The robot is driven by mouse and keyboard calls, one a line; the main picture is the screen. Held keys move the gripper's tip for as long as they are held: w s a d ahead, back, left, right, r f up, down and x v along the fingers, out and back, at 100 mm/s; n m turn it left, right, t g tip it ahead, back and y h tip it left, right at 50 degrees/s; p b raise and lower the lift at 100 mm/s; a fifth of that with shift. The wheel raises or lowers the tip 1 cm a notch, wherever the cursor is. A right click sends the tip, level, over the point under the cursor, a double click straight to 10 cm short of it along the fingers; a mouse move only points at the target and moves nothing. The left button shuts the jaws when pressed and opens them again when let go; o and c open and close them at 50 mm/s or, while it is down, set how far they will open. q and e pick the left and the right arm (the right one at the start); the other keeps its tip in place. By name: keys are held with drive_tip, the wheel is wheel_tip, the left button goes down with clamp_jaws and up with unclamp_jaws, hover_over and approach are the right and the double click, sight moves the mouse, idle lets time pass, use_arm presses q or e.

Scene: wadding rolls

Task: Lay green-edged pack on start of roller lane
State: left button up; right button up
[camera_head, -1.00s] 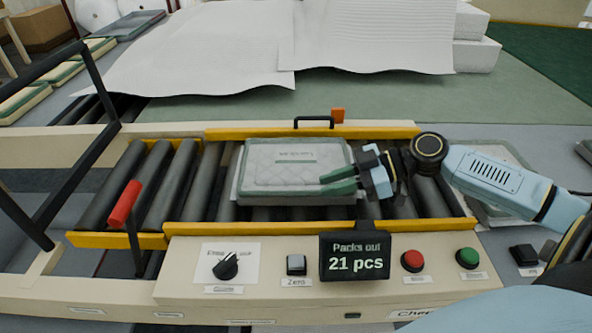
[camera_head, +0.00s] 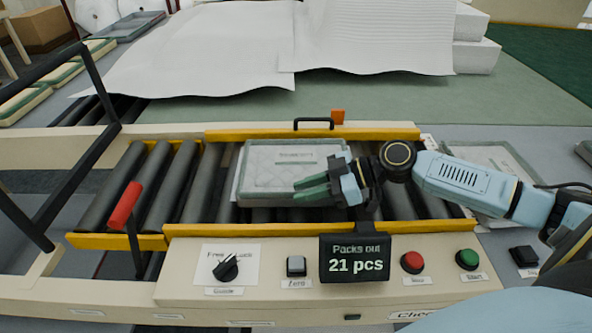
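The green-edged pack (camera_head: 270,163), pale and quilted with a printed label, lies flat on the dark rollers inside the yellow-railed section of the roller lane (camera_head: 206,190). My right gripper (camera_head: 294,189) reaches in from the right, over the pack's front right part. Its two green fingers lie close together in the picture and overlap the pack's front edge. I cannot tell whether they touch the pack or hold it. The pack's front right corner is hidden by the gripper. My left gripper is not in view.
A red-handled lever (camera_head: 125,205) stands at the lane's front left. A black frame (camera_head: 92,75) rises at the left. The front panel carries a counter (camera_head: 354,258) reading 21 pcs, and buttons. Another pack (camera_head: 490,154) lies partly behind my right arm. White sheets (camera_head: 200,50) cover the back.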

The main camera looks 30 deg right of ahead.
clamp_jaws()
